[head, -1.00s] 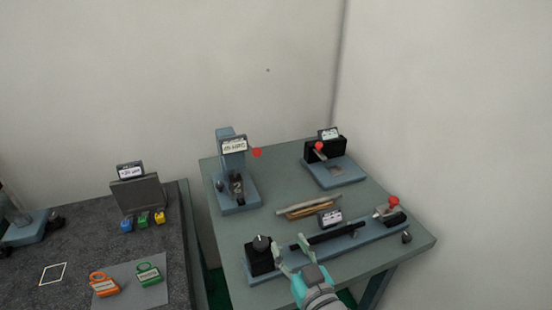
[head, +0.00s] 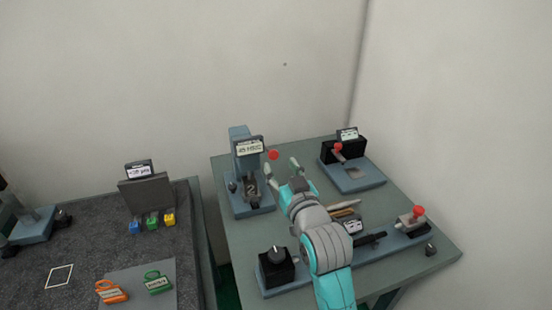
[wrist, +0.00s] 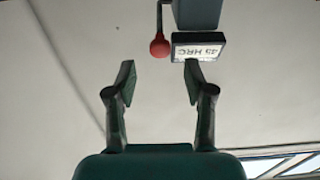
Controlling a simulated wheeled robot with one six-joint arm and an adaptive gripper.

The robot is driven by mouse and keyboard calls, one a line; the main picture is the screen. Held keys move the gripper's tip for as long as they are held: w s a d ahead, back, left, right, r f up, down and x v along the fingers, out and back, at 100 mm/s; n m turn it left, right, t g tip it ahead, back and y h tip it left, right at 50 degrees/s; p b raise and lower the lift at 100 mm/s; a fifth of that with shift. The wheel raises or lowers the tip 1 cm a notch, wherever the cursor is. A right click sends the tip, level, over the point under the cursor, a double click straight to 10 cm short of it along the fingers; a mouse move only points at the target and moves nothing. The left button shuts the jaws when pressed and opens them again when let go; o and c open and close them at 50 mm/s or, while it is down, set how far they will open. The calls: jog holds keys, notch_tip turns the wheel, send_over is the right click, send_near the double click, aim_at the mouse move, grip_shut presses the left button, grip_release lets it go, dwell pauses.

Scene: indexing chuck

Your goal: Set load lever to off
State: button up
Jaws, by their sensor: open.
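A blue-grey upright tester (head: 240,160) with a label reading "HRC" stands at the table's back left. Its lever ends in a red ball (head: 273,155), which sticks out to the right of the label. In the wrist view the red ball (wrist: 159,47) hangs on a dark rod beside the HRC label (wrist: 198,46). My gripper (head: 282,168) is open and empty, just in front of the red ball. In the wrist view the fingers (wrist: 158,80) are apart, and the ball appears between and beyond their tips, not touching. I cannot read the lever's setting.
A black device with a red knob (head: 337,146) stands at the back right. Brass-coloured rods (head: 346,207) lie beside my arm. A dark bench (head: 90,215) is at left.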

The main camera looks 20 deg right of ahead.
aim_at(274, 156)
jog(key=shift+w, duration=2.25)
grip_shut()
